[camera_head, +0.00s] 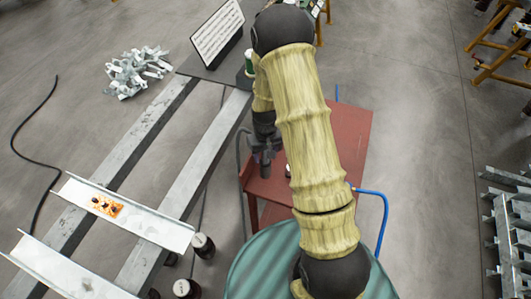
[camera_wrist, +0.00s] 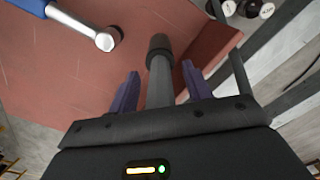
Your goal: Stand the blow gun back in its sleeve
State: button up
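My gripper (camera_head: 266,168) points down over the left part of the red table (camera_head: 345,125). In the wrist view its two purple-grey fingers (camera_wrist: 161,82) stand apart. A dark grey cylinder with a black collar (camera_wrist: 158,45) shows between them, with a gap on each side; I cannot tell whether it is the sleeve or part of the blow gun. A blue-handled tool with a round metal head (camera_wrist: 104,40) lies on the table beside the fingers; I cannot tell whether it is the blow gun. My arm hides much of the table in the head view.
A blue hose (camera_head: 384,215) hangs off the table's right side. Dark bottles with white caps (camera_head: 203,243) stand on the left, near metal rails (camera_head: 205,150). A green-topped round surface (camera_head: 255,270) is in front. A pile of metal brackets (camera_head: 137,72) lies farther back.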

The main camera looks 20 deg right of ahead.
jog(key=shift+r, duration=0.1)
notch_tip(320, 180, up, 17)
jog(key=b, duration=0.2)
dwell(0.6)
jog(key=shift+r, duration=0.1)
dwell(0.5)
jog(key=s+r+m+t, duration=0.1)
jog(key=s+r+t, duration=0.1)
jog(key=s, duration=1.2)
jog(key=shift+s+m+t, duration=0.2)
jog(key=shift+m+t, duration=0.1)
jog(key=shift+m, duration=0.1)
dwell(0.6)
